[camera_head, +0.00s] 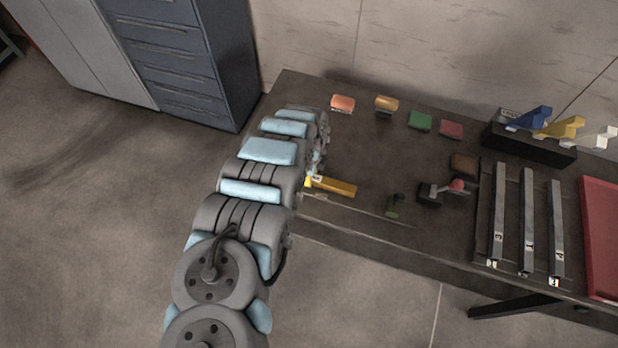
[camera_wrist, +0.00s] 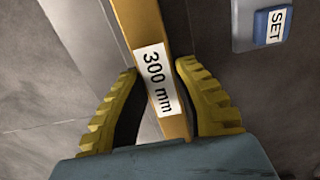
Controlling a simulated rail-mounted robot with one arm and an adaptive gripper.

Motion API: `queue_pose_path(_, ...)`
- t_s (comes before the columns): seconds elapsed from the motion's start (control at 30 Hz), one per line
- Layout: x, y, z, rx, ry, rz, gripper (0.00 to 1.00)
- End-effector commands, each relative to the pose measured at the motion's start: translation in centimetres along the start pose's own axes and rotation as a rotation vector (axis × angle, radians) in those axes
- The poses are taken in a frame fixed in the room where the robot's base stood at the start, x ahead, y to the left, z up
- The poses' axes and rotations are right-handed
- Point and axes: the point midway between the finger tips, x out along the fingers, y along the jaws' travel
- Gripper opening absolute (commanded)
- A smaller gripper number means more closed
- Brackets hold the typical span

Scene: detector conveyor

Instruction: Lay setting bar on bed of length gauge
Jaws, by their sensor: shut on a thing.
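The setting bar is a yellow-gold bar with a white "300 mm" label, seen in the wrist view (camera_wrist: 172,125). My gripper (camera_wrist: 157,72) is shut on it, with one yellow ribbed finger on each side of the label. In the head view the bar (camera_head: 335,187) juts to the right from my gripper (camera_head: 311,182), over the table's near left part. The arm hides part of the gripper there. A thin pale strip (camera_head: 360,210) runs along the table's front edge near the bar; I cannot tell whether it is the gauge bed. A blue "SET" button (camera_wrist: 271,24) shows in the wrist view.
On the dark table, orange (camera_head: 343,103), tan (camera_head: 386,103), green (camera_head: 420,121) and red (camera_head: 451,129) blocks line the back. A small green-based item (camera_head: 393,209) stands near the front. Three grey bars (camera_head: 528,220) and a red tray (camera_head: 601,235) lie right. The table middle is mostly clear.

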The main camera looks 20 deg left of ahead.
Motion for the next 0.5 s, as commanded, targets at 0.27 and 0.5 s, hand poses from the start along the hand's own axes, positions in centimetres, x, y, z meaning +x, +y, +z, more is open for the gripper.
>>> queue_pose_path(0.27,1.5,0.0,0.1,-0.002,-0.002,0.0,0.0)
queue_pose_path(0.5,1.5,0.0,0.1,-0.002,-0.002,-0.001,0.0)
